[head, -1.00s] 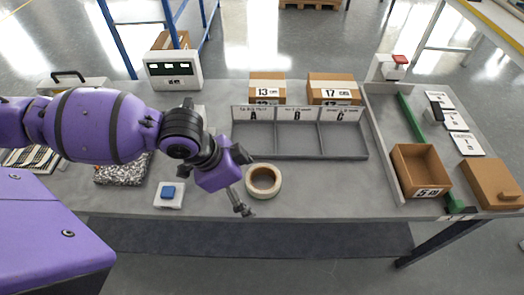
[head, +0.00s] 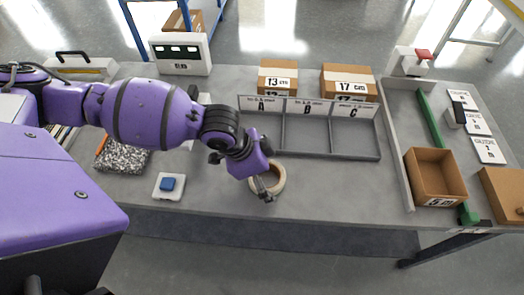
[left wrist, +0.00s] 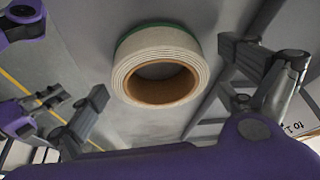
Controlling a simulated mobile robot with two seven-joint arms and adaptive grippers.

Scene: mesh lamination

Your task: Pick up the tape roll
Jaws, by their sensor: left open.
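The tape roll (head: 279,181) is a cream ring with a brown core, lying flat on the grey table in front of the labelled bin tray. My left gripper (head: 265,190) is over its left side in the head view and hides part of it. In the left wrist view the tape roll (left wrist: 160,72) shows whole, with a green edge, between the two spread fingers of my left gripper (left wrist: 170,98). The fingers are open and apart from the roll. My right gripper is not clearly in view.
The tray (head: 330,155) with bins A, B and C stands behind the roll. A white pad with a blue block (head: 167,184) lies to the left. An open brown box (head: 436,177) is at the right. The table in front of the roll is clear.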

